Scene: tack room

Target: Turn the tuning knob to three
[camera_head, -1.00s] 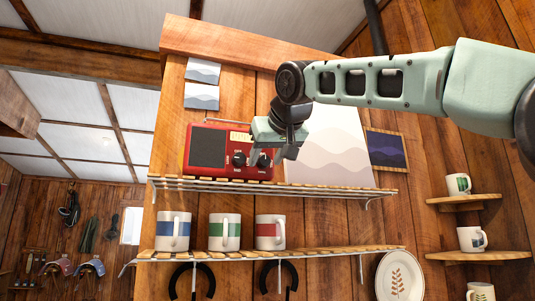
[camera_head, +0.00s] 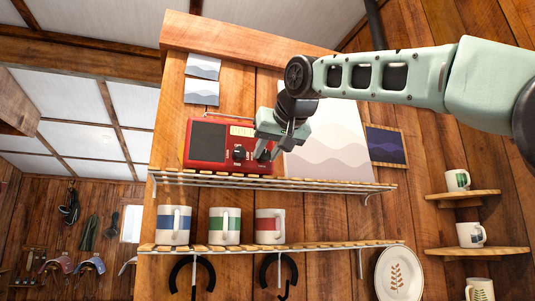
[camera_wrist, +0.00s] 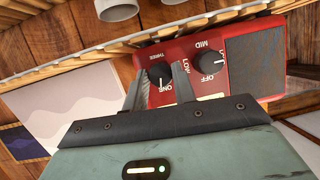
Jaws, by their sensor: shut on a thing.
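The red radio (camera_head: 222,143) stands on the upper shelf with a dark speaker panel and two black knobs. The tuning knob (camera_wrist: 159,71) is the right one in the head view and the left one in the wrist view. Labels reading ONE and THREE show around it. A small white mark on it appears to face the ONE side, though its exact setting is hard to tell. My gripper (camera_wrist: 160,79) is shut on this knob, one finger on each side; in the head view my gripper (camera_head: 267,153) partly covers it.
The second knob (camera_wrist: 210,59), labelled OFF, LOW and MID, sits close beside my fingers. The slatted upper shelf (camera_head: 330,185) runs below the radio. A pale wave picture (camera_head: 325,145) stands right of it. Mugs, such as the red-banded mug (camera_head: 269,228), stand on the lower shelf.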

